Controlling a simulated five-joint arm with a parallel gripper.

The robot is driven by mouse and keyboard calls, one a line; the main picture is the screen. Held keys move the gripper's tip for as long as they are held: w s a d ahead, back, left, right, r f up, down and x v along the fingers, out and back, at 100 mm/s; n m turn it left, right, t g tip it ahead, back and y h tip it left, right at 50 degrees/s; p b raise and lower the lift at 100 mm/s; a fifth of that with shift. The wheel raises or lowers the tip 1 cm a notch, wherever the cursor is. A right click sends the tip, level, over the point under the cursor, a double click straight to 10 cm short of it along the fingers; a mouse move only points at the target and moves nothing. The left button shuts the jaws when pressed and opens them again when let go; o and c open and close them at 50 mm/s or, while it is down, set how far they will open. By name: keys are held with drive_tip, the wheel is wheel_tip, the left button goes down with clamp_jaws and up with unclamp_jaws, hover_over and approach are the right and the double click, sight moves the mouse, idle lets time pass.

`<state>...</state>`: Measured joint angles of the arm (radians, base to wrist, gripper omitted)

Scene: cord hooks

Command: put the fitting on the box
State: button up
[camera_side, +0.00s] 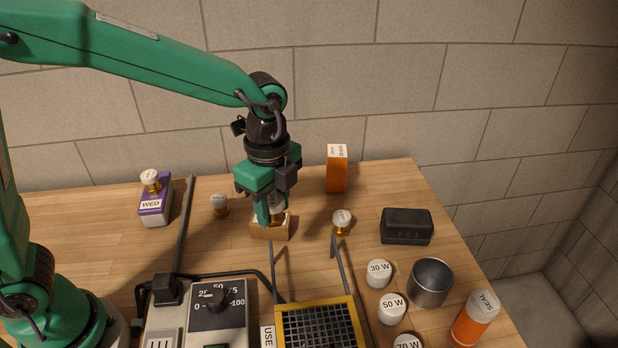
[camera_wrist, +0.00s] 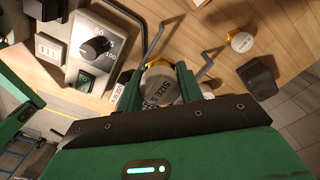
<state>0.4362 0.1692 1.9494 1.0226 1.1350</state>
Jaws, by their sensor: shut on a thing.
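My gripper (camera_side: 268,214) points down at the middle of the bench, over a small tan box (camera_side: 270,231). It is shut on a brass fitting (camera_side: 277,214) with a pale round cap. In the wrist view the cap (camera_wrist: 160,86) reads "SIZE S" and sits between the two fingers. The fitting's lower end is at the top of the tan box; I cannot tell whether it touches. A purple box (camera_side: 155,212) marked "WED" stands at the left with another capped fitting (camera_side: 151,180) on top.
Loose capped fittings stand left (camera_side: 219,205) and right (camera_side: 341,222) of my gripper. An orange box (camera_side: 337,170) stands behind, a black case (camera_side: 406,226) at right. In front are a dial unit (camera_side: 217,308), thin rods and a yellow-framed grille (camera_side: 320,328). A metal cup (camera_side: 430,283) stands front right.

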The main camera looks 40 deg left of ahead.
drive_tip(key=w+a+f, duration=0.2)
drive_tip(key=a, duration=0.1)
drive_tip(key=w+a+f, duration=0.2)
drive_tip(key=w+a, duration=0.1)
drive_tip(key=w+a+f, duration=0.2)
drive_tip(key=f, duration=0.1)
drive_tip(key=shift+w+a, duration=0.35)
drive_tip(key=shift+a, duration=0.05)
drive_tip(key=shift+f, duration=2)
drive_tip(key=shift+f, duration=0.15)
drive_tip(key=o, duration=1)
wheel_tip(320, 180, up, 12)
drive_tip(key=shift+r, duration=0.2)
drive_tip(key=shift+s, duration=0.1)
